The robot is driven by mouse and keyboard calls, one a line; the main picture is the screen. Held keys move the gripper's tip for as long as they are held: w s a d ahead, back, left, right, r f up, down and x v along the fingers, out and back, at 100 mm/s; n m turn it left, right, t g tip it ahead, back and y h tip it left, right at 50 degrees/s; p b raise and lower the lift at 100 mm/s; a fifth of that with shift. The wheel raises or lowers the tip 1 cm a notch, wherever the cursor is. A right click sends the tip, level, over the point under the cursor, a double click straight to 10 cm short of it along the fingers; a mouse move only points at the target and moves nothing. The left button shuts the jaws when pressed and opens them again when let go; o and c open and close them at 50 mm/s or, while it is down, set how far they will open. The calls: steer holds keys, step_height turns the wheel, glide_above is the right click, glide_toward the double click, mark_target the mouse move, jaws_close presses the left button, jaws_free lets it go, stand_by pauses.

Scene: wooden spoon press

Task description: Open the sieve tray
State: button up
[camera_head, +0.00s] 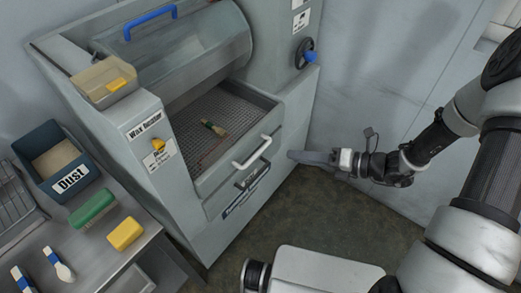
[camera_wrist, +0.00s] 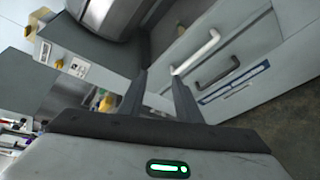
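The sieve tray (camera_head: 202,111) looks like the mesh-bottomed tray in the grey machine, with a small brush (camera_head: 214,127) on its mesh. How far it is pulled out, I cannot tell. A white bar handle (camera_head: 252,152) is on its front; it also shows in the wrist view (camera_wrist: 198,52). A dark handle (camera_head: 253,175) sits just below it. My gripper (camera_head: 296,156) is to the right of both handles, apart from them. In the wrist view my gripper (camera_wrist: 160,82) has its two fingers spread with nothing between them. The white handle appears beyond the fingertips.
A blue handle (camera_head: 150,22) tops the rounded cover. A blue-knobbed handwheel (camera_head: 306,54) is at the right. Floor (camera_head: 330,215) before the machine is clear.

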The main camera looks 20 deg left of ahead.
mark_target(258, 155)
step_height(258, 155, down, 10)
steer(key=w+m+t+b, duration=0.1)
steer(key=m+t, duration=0.3)
steer(key=m, duration=0.5)
steer(key=b+x, duration=0.1)
steer(key=x, duration=1.6)
steer(key=shift+w+r, duration=0.1)
steer(key=shift+r, duration=0.05)
steer(key=shift+c, duration=0.4)
jaws_close()
